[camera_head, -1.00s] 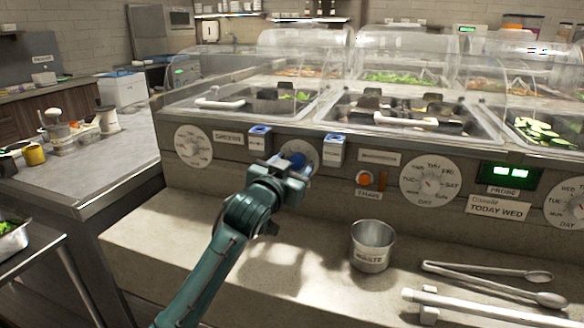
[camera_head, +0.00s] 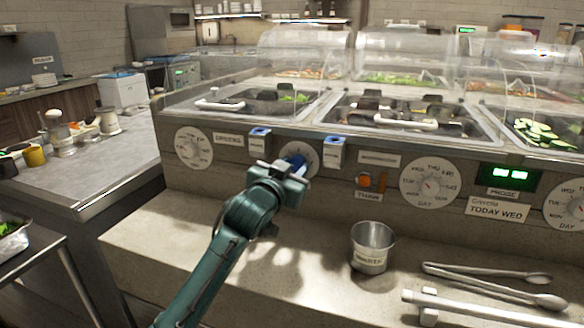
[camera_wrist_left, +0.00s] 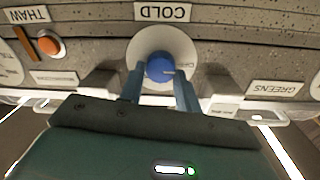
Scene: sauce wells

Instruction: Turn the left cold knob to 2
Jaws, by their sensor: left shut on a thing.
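The cold knob (camera_wrist_left: 159,68) is a blue round knob in front of a pale dial plate (camera_wrist_left: 178,44), under a COLD label (camera_wrist_left: 163,12) in the upside-down left wrist view. In the head view the blue knob (camera_head: 297,160) shows just past my left gripper (camera_head: 290,169) on the counter's front panel. My left gripper's two blue-grey fingers (camera_wrist_left: 158,86) are at either side of the knob, shut on it. The dial's marks are too small or covered to read in either view. My right gripper is not in view.
Two blue-topped holders (camera_head: 259,139) (camera_head: 334,150) flank the cold dial. A GREENS dial (camera_head: 194,148) is to the left; an orange thaw button (camera_head: 365,181) and a day dial (camera_head: 430,183) are to the right.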

